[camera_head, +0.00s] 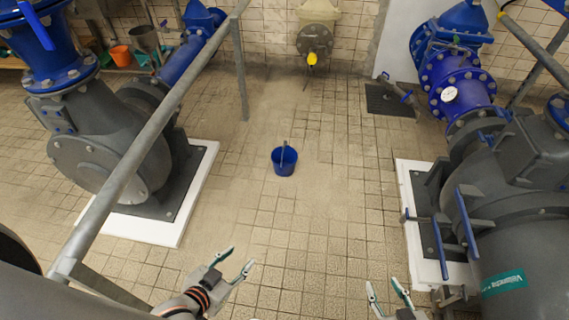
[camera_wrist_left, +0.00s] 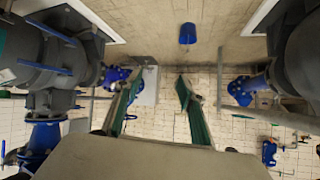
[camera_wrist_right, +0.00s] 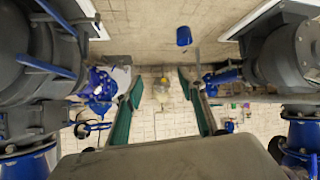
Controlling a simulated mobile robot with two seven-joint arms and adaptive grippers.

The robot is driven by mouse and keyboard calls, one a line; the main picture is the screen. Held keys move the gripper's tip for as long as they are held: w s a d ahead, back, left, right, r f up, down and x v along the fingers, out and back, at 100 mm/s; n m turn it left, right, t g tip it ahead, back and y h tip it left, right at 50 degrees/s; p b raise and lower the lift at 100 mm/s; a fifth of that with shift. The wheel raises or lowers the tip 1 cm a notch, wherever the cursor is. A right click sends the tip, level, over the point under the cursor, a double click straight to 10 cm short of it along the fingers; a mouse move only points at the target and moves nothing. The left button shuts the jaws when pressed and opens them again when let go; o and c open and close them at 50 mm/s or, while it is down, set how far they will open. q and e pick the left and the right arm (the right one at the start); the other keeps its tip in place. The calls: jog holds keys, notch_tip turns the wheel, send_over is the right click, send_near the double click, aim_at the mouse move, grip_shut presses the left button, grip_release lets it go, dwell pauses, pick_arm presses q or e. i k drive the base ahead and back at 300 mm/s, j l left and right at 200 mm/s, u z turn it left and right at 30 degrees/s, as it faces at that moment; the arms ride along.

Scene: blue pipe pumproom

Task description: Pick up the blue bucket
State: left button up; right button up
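The blue bucket (camera_head: 284,161) stands upright on the tiled floor in the middle of the head view, its handle raised. It also shows at the top of the left wrist view (camera_wrist_left: 187,34) and of the right wrist view (camera_wrist_right: 184,36). My left gripper (camera_head: 240,261) is open and empty, nearer to me than the bucket and left of it. My right gripper (camera_head: 385,290) is open and empty, nearer to me and right of the bucket. Both grippers are well apart from the bucket.
A grey railing (camera_head: 150,140) runs along the left side. Large pumps on white plinths stand left (camera_head: 110,145) and right (camera_head: 510,200). An orange bucket (camera_head: 121,56) stands at the back left. The tiled floor around the blue bucket is clear.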

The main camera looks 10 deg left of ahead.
aim_at(284, 157)
jog(key=i+j+z, duration=0.3)
jog(key=i+j, duration=0.15)
jog(key=i+j+z, duration=0.35)
jog(key=i+j, duration=0.2)
jog(key=i+j+z, duration=0.3)
jog(key=j, duration=0.35)
jog(key=i, duration=0.1)
